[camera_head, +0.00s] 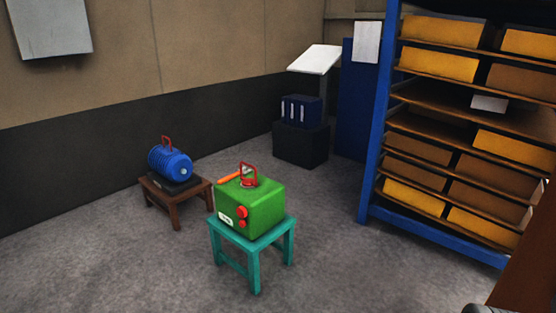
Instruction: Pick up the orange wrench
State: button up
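An orange bar-like thing (229,177), which looks like the orange wrench, shows at the top left of a green box-shaped casting (262,208). I cannot tell whether it rests on the casting or sticks out from behind it. The casting has a red handle (249,171) on top and red knobs on its front. It stands on a teal stool (255,249). My gripper is not clearly in view. A small grey rounded part shows at the bottom right edge, and I cannot tell what it is.
A blue cylindrical casting (169,162) sits on a brown stool (162,202) at the left. A blue shelf rack (373,150) with yellow and brown bins stands at the right. Dark boxes (301,145) stand behind. Grey floor (110,270) is clear around the stools.

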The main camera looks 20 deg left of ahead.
aim_at(235, 175)
jog(key=u, duration=1.2)
